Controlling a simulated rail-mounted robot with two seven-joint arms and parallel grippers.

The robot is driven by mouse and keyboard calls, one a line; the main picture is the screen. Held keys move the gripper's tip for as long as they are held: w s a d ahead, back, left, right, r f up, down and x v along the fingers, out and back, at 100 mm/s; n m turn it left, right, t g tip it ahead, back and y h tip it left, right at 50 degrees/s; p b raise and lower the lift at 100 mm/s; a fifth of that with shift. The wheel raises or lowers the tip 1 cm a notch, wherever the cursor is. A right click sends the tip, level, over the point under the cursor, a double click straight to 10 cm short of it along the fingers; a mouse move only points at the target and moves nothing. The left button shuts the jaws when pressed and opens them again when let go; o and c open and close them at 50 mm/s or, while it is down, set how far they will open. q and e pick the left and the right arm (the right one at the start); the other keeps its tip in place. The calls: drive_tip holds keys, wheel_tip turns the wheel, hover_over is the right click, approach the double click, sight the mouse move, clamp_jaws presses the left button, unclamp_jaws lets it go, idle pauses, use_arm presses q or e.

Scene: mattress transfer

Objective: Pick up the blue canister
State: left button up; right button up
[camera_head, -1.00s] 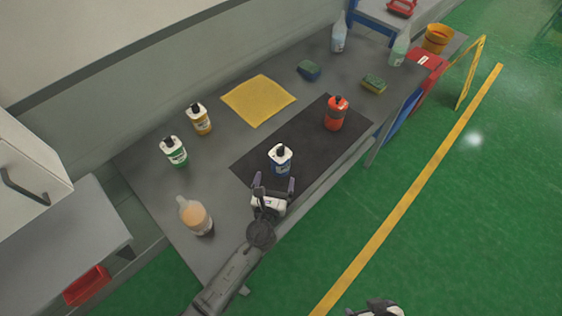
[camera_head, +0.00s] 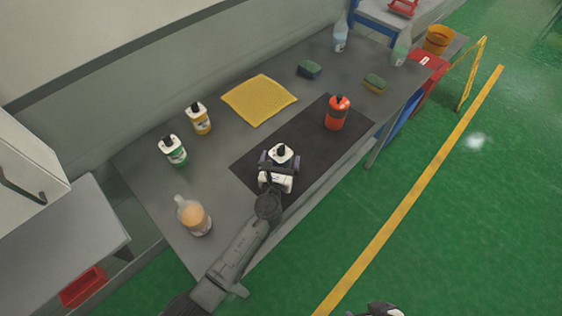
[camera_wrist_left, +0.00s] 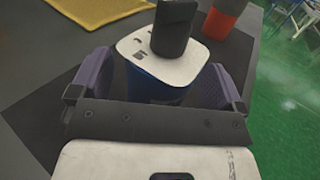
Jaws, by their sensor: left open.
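The blue canister (camera_head: 281,153) stands upright on the black mat (camera_head: 248,172), its white top and black cap showing above my left gripper. My left gripper (camera_head: 280,160) is open, with a finger on each side of the canister. In the left wrist view the canister (camera_wrist_left: 160,88) shows its white top, black cap and a strip of blue body between the two purple-grey fingers. The gripper hides most of its body. I cannot tell whether either finger touches it. A part at the bottom edge of the head view may be my right gripper, but its fingers do not show.
A red canister (camera_head: 337,113) stands on the same mat. Green (camera_head: 173,151) and yellow (camera_head: 200,119) canisters and an orange spray bottle (camera_head: 193,216) stand to the left. A yellow cloth (camera_head: 259,100) and two sponges (camera_head: 309,69) (camera_head: 375,84) lie behind on the grey table (camera_head: 240,143).

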sight(284, 149)
use_arm(q)
drive_tip(key=c, duration=1.2)
drive_tip(key=shift+r, duration=0.15)
drive_tip(key=shift+r+p, duration=0.35)
drive_tip(key=r+p, duration=0.1)
drive_tip(key=r, duration=0.1)
drive_tip(key=d+r+p, duration=0.1)
drive_tip(key=r, duration=0.1)
drive_tip(key=shift+s+r+p, duration=0.1)
drive_tip(key=shift+s+p, duration=0.15)
drive_tip(key=shift+p, duration=0.1)
drive_tip(key=s+d+r+p, duration=0.1)
drive_tip(key=s+d+r, duration=0.4)
drive_tip(key=d, duration=0.4)
drive_tip(key=shift+s+r+p, duration=0.25)
drive_tip(key=shift+r+p, duration=0.1)
drive_tip(key=shift+r, duration=0.1)
